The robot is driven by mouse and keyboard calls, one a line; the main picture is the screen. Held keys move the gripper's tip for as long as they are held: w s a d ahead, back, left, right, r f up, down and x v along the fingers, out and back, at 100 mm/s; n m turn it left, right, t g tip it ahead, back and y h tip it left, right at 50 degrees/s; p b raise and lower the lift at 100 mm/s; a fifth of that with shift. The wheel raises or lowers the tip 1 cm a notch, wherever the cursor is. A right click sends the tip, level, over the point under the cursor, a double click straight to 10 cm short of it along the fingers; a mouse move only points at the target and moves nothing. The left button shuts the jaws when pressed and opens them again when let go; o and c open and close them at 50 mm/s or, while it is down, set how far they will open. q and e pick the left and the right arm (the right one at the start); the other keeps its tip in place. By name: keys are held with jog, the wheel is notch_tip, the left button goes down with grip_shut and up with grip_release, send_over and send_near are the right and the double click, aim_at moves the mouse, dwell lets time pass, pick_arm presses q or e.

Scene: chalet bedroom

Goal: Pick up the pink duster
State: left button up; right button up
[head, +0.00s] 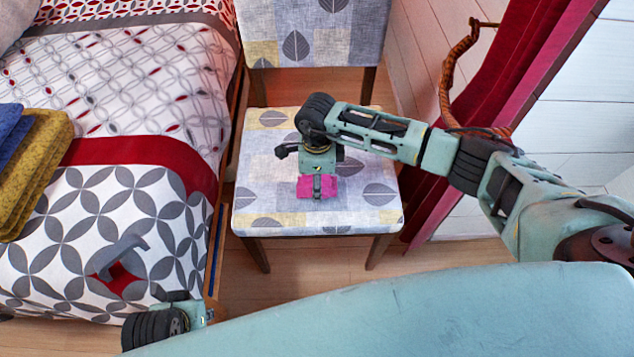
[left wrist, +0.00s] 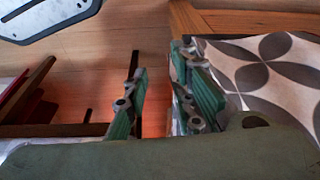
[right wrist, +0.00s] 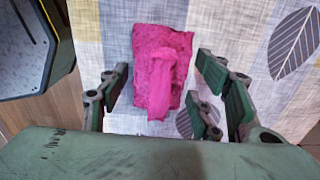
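The pink duster (head: 304,187) lies on the seat of the patterned chair (head: 265,205). In the right wrist view the duster (right wrist: 160,50) is a crumpled pink cloth with a raised fold or handle toward me. My right gripper (right wrist: 161,76) is open, with its fingers apart on either side of the duster's near part; nothing is held. In the head view it is above the duster and hides its middle. My left gripper (left wrist: 157,75) is open and empty, low beside the bed's edge; its fingers are mostly hidden in the head view.
The bed (head: 130,80) with a patterned cover stands left of the chair, with folded yellow and blue cloths (head: 35,165) on it. The chair's backrest (head: 315,30) rises behind the seat. A red curtain (head: 495,80) and white wall are at right.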

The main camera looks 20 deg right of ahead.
jog(key=c, duration=0.6)
jog(key=shift+r, duration=0.1)
jog(key=shift+c, duration=0.3)
